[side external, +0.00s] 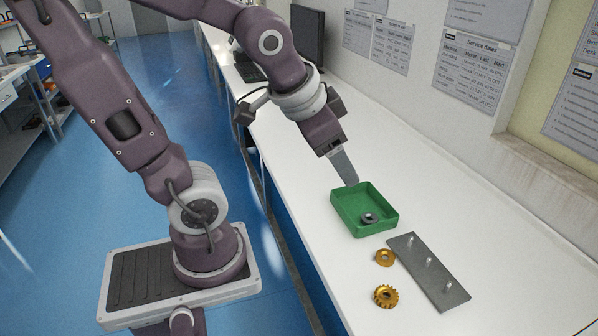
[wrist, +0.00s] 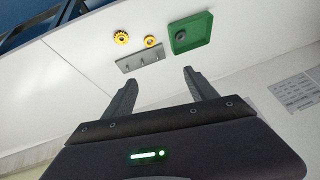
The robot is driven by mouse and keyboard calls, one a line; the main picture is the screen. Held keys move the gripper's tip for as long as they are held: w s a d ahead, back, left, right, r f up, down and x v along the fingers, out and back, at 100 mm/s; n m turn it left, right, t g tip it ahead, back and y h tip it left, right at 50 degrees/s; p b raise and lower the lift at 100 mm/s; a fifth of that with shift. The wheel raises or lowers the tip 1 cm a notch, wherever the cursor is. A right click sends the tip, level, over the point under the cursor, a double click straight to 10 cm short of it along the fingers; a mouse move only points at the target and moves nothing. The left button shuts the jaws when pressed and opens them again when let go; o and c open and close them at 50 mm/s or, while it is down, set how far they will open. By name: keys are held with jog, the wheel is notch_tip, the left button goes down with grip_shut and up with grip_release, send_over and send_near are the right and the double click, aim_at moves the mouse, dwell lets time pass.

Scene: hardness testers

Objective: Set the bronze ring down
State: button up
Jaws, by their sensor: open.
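The bronze ring (side external: 385,257) lies flat on the white bench, between the green tray and the toothed bronze gear (side external: 385,296). It also shows in the wrist view (wrist: 150,41), close to the grey plate with pegs (wrist: 140,61). My gripper (side external: 352,184) is above the far edge of the green tray (side external: 346,220), apart from the ring. In the wrist view its two fingers (wrist: 155,85) are spread with nothing between them.
A dark grey ring (side external: 369,218) lies inside the green tray. The grey plate (side external: 432,277) carries three upright pegs, all bare. A laptop and monitor (side external: 307,38) stand at the bench's far end. The bench right of the tray is clear, up to the wall.

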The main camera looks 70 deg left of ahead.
jog(key=shift+n+g+h, duration=0.3)
jog(key=shift+n+h, duration=0.1)
jog(key=shift+h, duration=0.5)
jog(key=s+d, duration=0.1)
jog(key=s, duration=0.2)
jog(key=s+d+r, duration=0.1)
jog(key=s+d, duration=0.1)
jog(key=s+d+r, duration=0.1)
jog(key=s+d, duration=0.1)
jog(key=s, duration=0.1)
jog(key=shift+s+d, duration=0.2)
jog(key=shift+s, duration=0.15)
jog(key=c, duration=0.4)
jog(key=shift+o, duration=0.2)
jog(key=m+g, duration=0.5)
jog(key=m, duration=0.1)
send_over(387, 252)
jog(key=s+d, duration=0.1)
jog(key=s, duration=0.1)
notch_tip(387, 252, down, 21)
jog(key=shift+m+g, duration=0.3)
jog(key=shift+m, duration=0.2)
jog(key=f, duration=0.9)
jog(key=w+f, duration=0.1)
jog(key=f, duration=0.3)
jog(key=shift+f, duration=0.35)
